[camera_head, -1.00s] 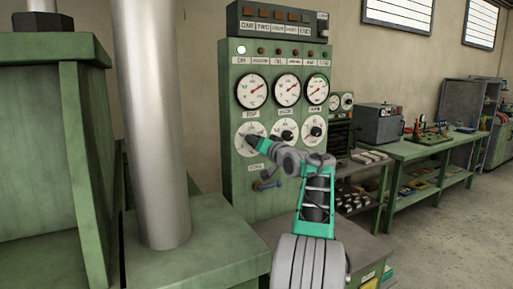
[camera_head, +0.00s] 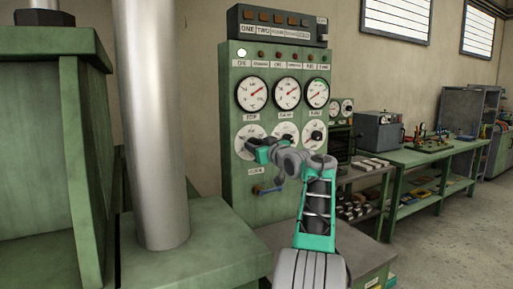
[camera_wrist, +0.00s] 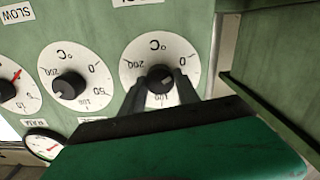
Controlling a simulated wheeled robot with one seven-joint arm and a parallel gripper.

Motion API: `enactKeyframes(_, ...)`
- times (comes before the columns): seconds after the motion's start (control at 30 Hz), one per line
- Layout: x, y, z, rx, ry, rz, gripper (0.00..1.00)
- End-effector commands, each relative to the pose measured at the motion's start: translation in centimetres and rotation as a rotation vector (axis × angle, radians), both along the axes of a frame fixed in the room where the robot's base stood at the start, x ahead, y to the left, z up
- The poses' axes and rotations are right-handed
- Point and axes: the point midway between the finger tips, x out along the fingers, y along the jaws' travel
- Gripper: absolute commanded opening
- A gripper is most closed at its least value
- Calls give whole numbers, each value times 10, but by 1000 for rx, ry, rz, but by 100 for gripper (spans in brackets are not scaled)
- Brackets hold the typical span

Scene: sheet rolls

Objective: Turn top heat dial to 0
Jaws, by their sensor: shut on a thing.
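The heat dial in my gripper is a white round °C face (camera_wrist: 192,62) with a black knob (camera_wrist: 160,76). It is on the right in the wrist view, where the scale appears turned over. In the head view it is the left dial (camera_head: 243,132) of the lower row. My gripper (camera_wrist: 161,84) has one finger on each side of the knob and is shut on it. The gripper also shows in the head view (camera_head: 250,144), against the dial's lower part. The fingers hide part of the scale, and I cannot read the knob's pointer clearly.
A second °C dial (camera_wrist: 69,85) stands beside it, with a dial with a red pointer (camera_wrist: 10,82) beyond. A metal column (camera_head: 155,120) stands left of the panel.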

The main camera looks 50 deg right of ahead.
Motion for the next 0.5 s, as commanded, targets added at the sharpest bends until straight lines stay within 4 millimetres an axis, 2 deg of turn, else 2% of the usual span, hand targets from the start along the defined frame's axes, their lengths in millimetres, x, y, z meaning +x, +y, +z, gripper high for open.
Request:
enactKeyframes(0.47,0,0,-1,-14,5,0,0)
enactKeyframes(0.5,0,0,-1,-14,5,0,40)
